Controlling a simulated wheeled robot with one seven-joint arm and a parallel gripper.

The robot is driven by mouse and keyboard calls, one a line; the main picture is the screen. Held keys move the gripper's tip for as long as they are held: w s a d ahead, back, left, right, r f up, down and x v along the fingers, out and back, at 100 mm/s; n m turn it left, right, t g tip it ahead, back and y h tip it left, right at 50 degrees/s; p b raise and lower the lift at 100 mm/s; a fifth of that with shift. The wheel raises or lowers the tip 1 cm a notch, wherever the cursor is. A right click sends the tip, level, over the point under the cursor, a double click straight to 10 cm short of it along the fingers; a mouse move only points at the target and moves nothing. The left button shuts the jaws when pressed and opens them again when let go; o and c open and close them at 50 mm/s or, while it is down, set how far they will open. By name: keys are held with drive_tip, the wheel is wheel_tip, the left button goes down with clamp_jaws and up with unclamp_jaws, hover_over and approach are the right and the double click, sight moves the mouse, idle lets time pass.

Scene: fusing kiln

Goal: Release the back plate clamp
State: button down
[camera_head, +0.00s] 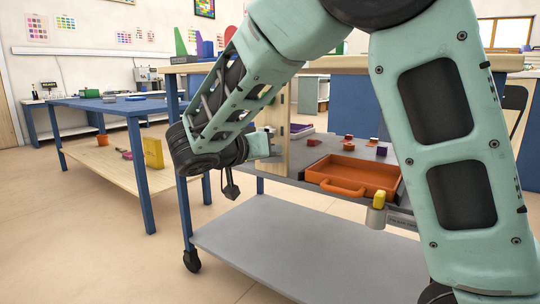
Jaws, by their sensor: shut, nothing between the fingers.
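My arm bends down from the top, and its dark wrist hangs left of the cart. The pale end of my gripper (262,146) points right, against or just in front of an upright wooden plate (284,128); contact is unclear. Its fingers are hard to make out; my gripper is shut and holds nothing visible. A small dark piece hangs below the wrist. I cannot identify the back plate clamp for certain. A yellow-topped piece (379,199) on a pale cylinder sits at the cart's front edge, beside my upper arm.
A grey cart (292,250) with a lower shelf stands ahead. On its top are an orange tray (352,173) and several small red and purple blocks. A blue table (110,104) stands left, with a yellow block (153,152) on its lower shelf. Floor between them is clear.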

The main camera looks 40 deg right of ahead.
drive_tip(key=p+v, duration=0.7)
drive_tip(key=v, duration=1)
drive_tip(key=shift+a, duration=0.15)
drive_tip(key=shift+s, duration=0.1)
